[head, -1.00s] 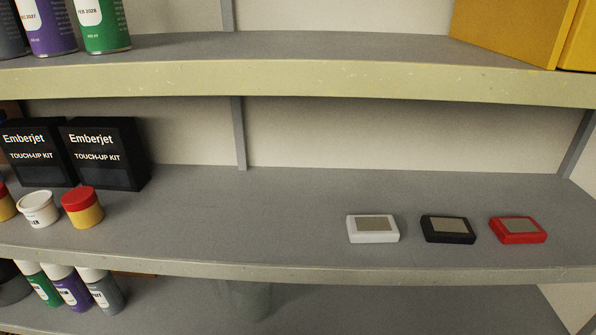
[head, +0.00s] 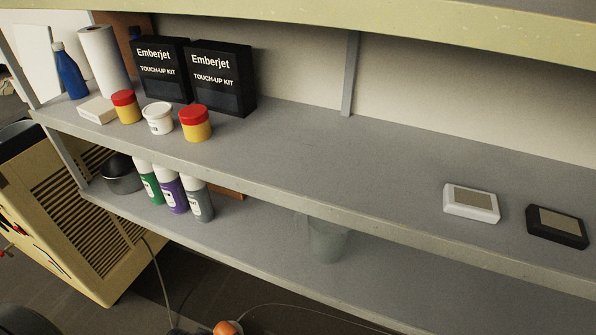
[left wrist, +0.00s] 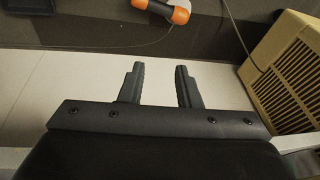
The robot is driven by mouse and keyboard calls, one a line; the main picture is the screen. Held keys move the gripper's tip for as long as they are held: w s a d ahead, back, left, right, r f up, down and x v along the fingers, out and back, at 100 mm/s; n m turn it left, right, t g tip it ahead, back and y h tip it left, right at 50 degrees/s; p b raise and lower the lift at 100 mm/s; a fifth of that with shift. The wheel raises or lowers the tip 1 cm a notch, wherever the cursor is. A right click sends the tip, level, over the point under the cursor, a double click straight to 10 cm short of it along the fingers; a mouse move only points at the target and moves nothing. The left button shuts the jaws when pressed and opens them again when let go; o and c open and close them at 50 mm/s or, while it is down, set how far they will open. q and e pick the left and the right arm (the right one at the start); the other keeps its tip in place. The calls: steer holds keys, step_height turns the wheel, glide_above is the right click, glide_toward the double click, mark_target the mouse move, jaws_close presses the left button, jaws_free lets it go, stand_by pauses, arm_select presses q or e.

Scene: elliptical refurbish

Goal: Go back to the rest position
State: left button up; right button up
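My left gripper (left wrist: 160,84) shows in the left wrist view with its two fingers apart and nothing between them. It hangs over a pale surface and the dark floor. Neither gripper shows in the head view, and my right gripper is in no view.
A grey shelf (head: 300,143) holds two black touch-up kit boxes (head: 221,80), small jars (head: 195,124), a white device (head: 470,203) and a black device (head: 557,227). Spray cans (head: 172,193) stand on the shelf below. A beige vented machine (head: 78,232) stands at left; it also shows in the wrist view (left wrist: 285,75).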

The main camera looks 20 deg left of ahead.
arm_select(q)
steer(key=s+f+g, duration=0.1)
steer(key=s+f, duration=0.2)
steer(key=f, duration=0.6)
steer(key=s+f, duration=0.3)
steer(key=f, duration=0.6)
steer(key=s+d+f, duration=0.1)
steer(key=s+f, duration=0.7)
steer(key=s, duration=0.3)
steer(key=shift+f+g+h, duration=0.3)
steer(key=shift+g, duration=0.1)
steer(key=shift+s, duration=0.15)
